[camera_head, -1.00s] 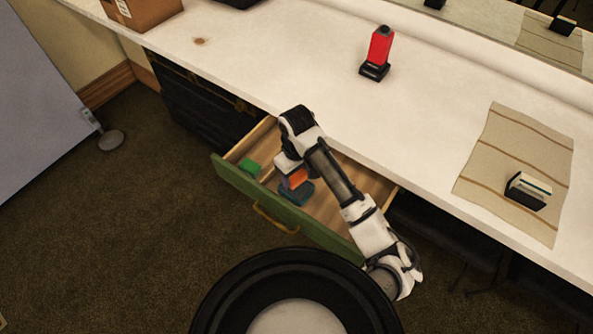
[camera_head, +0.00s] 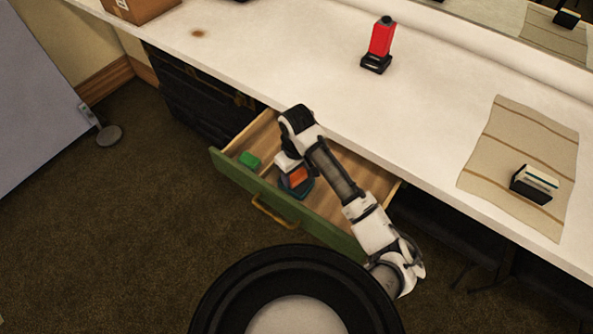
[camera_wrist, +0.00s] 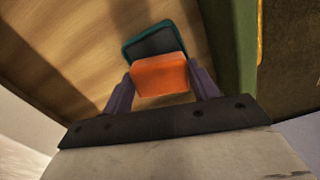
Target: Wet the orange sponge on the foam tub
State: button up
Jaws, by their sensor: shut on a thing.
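The orange sponge (camera_head: 296,176) is between the fingers of my gripper (camera_wrist: 160,82), which is shut on it. The sponge also shows in the wrist view (camera_wrist: 160,75). The foam tub (camera_head: 307,189) is a dark, teal-rimmed tub on the floor of the open drawer. In the wrist view its rim (camera_wrist: 128,50) shows around a dark grey inside, just beyond the sponge. The sponge overlaps the tub in both views. I cannot tell whether it touches the foam.
The open drawer (camera_head: 235,176) has a green front and wooden walls. On the white counter (camera_head: 290,50) stand a red bottle on a black base (camera_head: 380,45) and a dark-and-white block (camera_head: 535,184) on a striped cloth (camera_head: 520,130).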

aim_at(297, 173)
jog(key=shift+f, duration=0.45)
dwell(1.1)
notch_tip(297, 173, up, 7)
jog(key=p, duration=0.5)
jog(key=shift+r, duration=0.1)
dwell(1.0)
